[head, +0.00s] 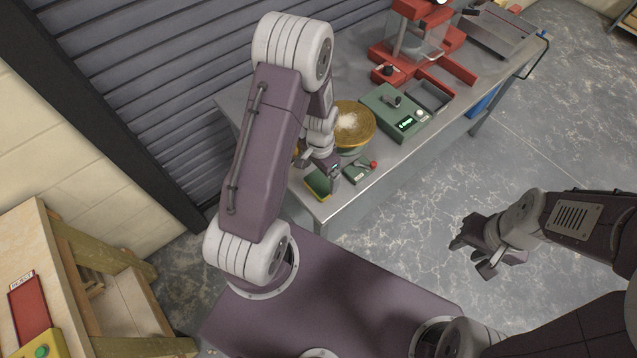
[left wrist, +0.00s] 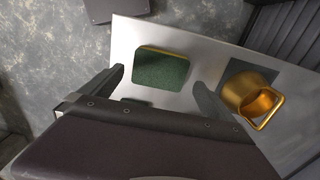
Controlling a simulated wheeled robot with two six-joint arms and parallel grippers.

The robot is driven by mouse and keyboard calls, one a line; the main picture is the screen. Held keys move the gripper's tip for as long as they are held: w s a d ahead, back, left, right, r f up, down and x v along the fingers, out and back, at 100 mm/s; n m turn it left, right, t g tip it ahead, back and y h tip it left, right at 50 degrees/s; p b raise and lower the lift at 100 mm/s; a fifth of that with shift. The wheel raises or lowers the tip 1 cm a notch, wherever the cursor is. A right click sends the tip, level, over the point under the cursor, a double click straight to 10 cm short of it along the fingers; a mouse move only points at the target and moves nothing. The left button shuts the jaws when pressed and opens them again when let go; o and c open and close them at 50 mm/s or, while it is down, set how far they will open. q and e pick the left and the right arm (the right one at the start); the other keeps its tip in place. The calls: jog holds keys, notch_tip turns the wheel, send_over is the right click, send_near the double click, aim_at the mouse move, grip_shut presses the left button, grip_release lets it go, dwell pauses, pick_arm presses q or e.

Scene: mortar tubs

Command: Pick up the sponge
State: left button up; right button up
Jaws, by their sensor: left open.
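The sponge (head: 317,185), green with a yellow layer, lies near the front left end of the grey metal table, partly hidden by my left gripper in the head view. In the left wrist view the sponge (left wrist: 160,70) lies flat, green face up, just ahead of and between the spread fingers. My left gripper (head: 322,173) is open and empty, above and close to the sponge. My right gripper (head: 479,250) is over the floor away from the table, with its fingers apart and nothing between them.
A brass cup-like object (left wrist: 250,98) stands right of the sponge in the left wrist view.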

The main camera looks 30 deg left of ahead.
aim_at(320, 182)
pick_arm(q)
jog(key=shift+d+f, duration=0.1)
jog(key=shift+f, duration=0.15)
notch_tip(320, 182, down, 4)
jog(key=shift+p, duration=0.55)
jog(key=shift+f, duration=0.3)
jog(key=c, duration=0.9)
jog(key=shift+c, duration=1.2)
